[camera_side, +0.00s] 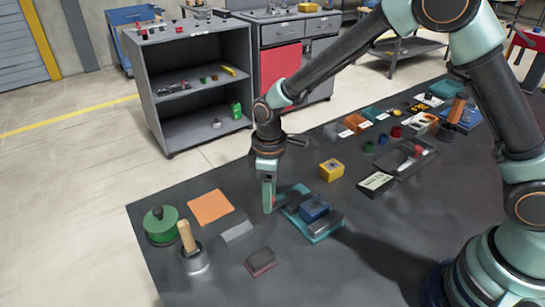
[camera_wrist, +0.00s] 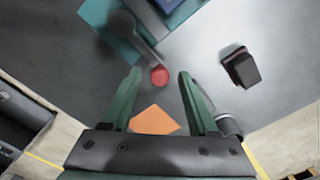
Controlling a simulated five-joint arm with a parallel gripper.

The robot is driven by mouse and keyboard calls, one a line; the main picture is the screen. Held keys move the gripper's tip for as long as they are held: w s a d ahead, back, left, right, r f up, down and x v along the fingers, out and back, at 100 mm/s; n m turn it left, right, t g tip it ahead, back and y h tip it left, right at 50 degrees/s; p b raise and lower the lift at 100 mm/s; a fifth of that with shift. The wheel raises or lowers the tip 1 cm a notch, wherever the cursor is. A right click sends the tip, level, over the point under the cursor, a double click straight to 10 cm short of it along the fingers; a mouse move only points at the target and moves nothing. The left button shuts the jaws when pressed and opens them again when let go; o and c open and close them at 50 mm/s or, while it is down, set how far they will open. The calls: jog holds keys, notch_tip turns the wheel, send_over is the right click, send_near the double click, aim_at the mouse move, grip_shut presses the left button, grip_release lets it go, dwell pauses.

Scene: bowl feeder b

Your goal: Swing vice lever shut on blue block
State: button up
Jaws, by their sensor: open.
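The teal vice (camera_side: 318,236) sits on the dark table, with the blue block (camera_side: 315,207) in it beside a dark grey jaw (camera_side: 327,223). In the wrist view the block (camera_wrist: 168,4) is cut off by the top edge. The grey vice lever (camera_wrist: 140,42) runs from a round pivot to a red knob (camera_wrist: 159,75). My gripper (camera_wrist: 159,74) is open, its green fingers either side of the knob in that view; contact cannot be told. In the side view my gripper (camera_side: 269,208) points down at the vice's left end, and mostly hides the lever.
An orange square (camera_side: 210,207), a grey block (camera_side: 238,232), a dark red block (camera_side: 261,261), a grey cup with a wooden handle (camera_side: 195,262) and a green round pot (camera_side: 160,228) lie left and in front. A yellow block (camera_side: 331,170) is behind the vice.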

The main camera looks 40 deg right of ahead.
jog(key=shift+c, duration=0.3)
grip_shut()
jog(key=shift+w, duration=0.1)
jog(key=w+m, duration=0.2)
jog(key=m, duration=0.1)
jog(key=shift+d, duration=0.2)
jog(key=w+m, duration=0.1)
jog(key=m, duration=0.1)
jog(key=w+d+m, duration=0.1)
jog(key=m, duration=0.2)
jog(key=shift+w+d, duration=0.2)
jog(key=shift+w, duration=0.2)
jog(key=d+m, duration=0.1)
jog(key=w+m, duration=0.1)
jog(key=m, duration=0.1)
jog(key=shift+w+d, duration=0.25)
jog(key=shift+d, duration=0.1)
jog(key=shift+w+d+m, duration=0.2)
jog(key=shift+d+m, duration=0.3)
jog(key=shift+m, duration=0.4)
jog(key=shift+w+d+m, duration=0.2)
jog(key=shift+d+m, duration=0.25)
jog(key=shift+m, duration=0.45)
jog(key=shift+d, duration=0.1)
